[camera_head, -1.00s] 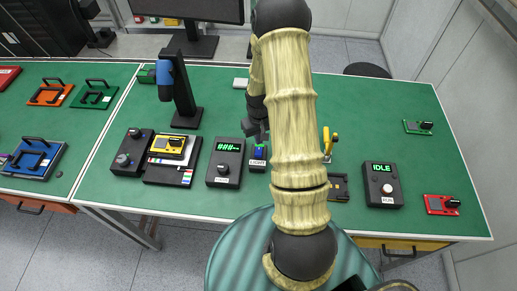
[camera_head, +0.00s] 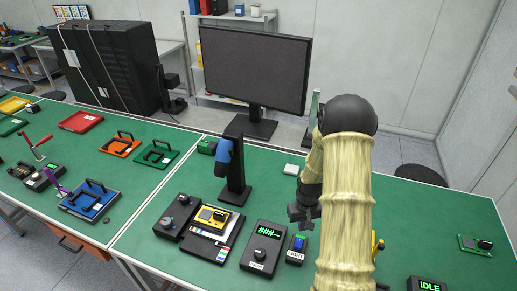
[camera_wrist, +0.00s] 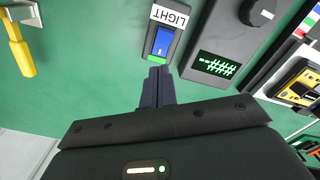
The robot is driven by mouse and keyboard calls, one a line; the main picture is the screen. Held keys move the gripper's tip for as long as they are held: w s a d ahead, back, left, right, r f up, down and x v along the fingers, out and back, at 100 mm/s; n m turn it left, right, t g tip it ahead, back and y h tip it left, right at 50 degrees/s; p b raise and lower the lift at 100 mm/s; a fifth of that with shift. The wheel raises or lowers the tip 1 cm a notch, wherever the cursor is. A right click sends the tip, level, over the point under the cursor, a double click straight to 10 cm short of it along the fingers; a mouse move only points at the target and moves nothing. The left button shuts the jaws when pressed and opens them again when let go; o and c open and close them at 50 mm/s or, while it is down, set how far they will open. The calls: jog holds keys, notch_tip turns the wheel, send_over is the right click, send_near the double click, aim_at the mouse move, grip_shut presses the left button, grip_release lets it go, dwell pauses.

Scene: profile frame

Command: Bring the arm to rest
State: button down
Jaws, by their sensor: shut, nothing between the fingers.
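My arm (camera_head: 345,200) rises in front of the right part of the green bench (camera_head: 150,250). My gripper (camera_head: 300,215) hangs over the bench, just behind the small box labelled LIGHT with a blue switch (camera_head: 297,246) in the head view. In the wrist view my gripper (camera_wrist: 158,75) has its dark fingers together, with nothing between them. The blue switch (camera_wrist: 163,42) shows just beyond the fingertips; I cannot tell whether they touch it.
A box with a green display and knob (camera_head: 263,245) stands beside the LIGHT box. Left of it are a yellow device (camera_head: 212,216) and a black stand (camera_head: 235,175) with a blue part. A monitor (camera_head: 255,65) stands behind. A yellow handle (camera_wrist: 20,50) shows in the wrist view.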

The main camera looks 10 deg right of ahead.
jog(key=s+a+r+t+b, duration=0.2)
jog(key=s+a+r+b, duration=0.2)
jog(key=s+a+r, duration=0.8)
notch_tip(320, 180, up, 4)
jog(key=shift+s+a+f+n+t, duration=0.2)
jog(key=shift+s+a+n+t, duration=0.15)
jog(key=shift+a, duration=0.45)
jog(key=shift+w, duration=0.2)
jog(key=shift+s, duration=0.2)
jog(key=shift+w, duration=0.15)
dwell(0.7)
